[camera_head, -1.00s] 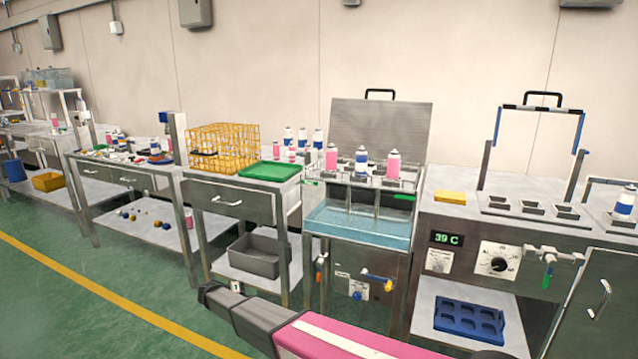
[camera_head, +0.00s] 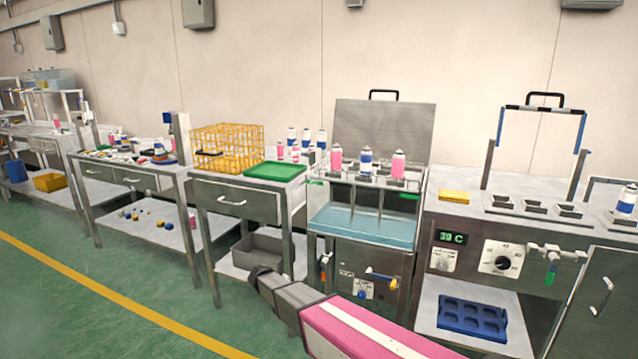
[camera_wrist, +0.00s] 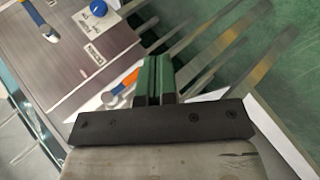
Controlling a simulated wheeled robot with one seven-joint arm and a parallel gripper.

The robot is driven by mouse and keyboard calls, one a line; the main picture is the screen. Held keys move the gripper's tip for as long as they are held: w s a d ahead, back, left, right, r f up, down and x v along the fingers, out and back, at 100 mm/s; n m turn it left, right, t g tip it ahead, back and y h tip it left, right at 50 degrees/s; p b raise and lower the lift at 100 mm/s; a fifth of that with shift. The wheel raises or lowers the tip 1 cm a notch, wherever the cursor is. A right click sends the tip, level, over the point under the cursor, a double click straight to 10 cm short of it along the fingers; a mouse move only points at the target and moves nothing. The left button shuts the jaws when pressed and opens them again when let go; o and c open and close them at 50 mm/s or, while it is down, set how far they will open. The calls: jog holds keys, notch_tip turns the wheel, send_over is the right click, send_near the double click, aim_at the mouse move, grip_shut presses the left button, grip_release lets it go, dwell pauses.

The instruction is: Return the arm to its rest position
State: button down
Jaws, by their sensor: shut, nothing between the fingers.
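My arm, with pink, white and grey links, reaches in from the bottom of the head view. Its dark end, my gripper (camera_head: 258,275), is in front of the lower shelf with the grey bin, low and left of the water bath. The fingertips are too small to make out there. In the wrist view my gripper (camera_wrist: 153,62) shows two green-black fingers shut together with nothing between them.
The water bath (camera_head: 365,228), its lid raised, has pink and blue-white cans on its rack. A grey bin (camera_head: 262,252) is on the shelf close to my gripper. A heated station (camera_head: 500,240) stands right. The green floor (camera_head: 100,310) at left is open.

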jog(key=s+d+r+y, duration=0.3)
jog(key=s+d, duration=0.3)
jog(key=d, duration=0.3)
jog(key=s+d+r+g+y, duration=0.1)
jog(key=s+d+r+y, duration=0.2)
jog(key=s+d, duration=0.4)
jog(key=s+d+r+m+g+y, duration=0.1)
jog(key=s+d+r+y, duration=0.3)
jog(key=s+d, duration=0.3)
jog(key=d, duration=0.5)
jog(key=shift+d, duration=0.2)
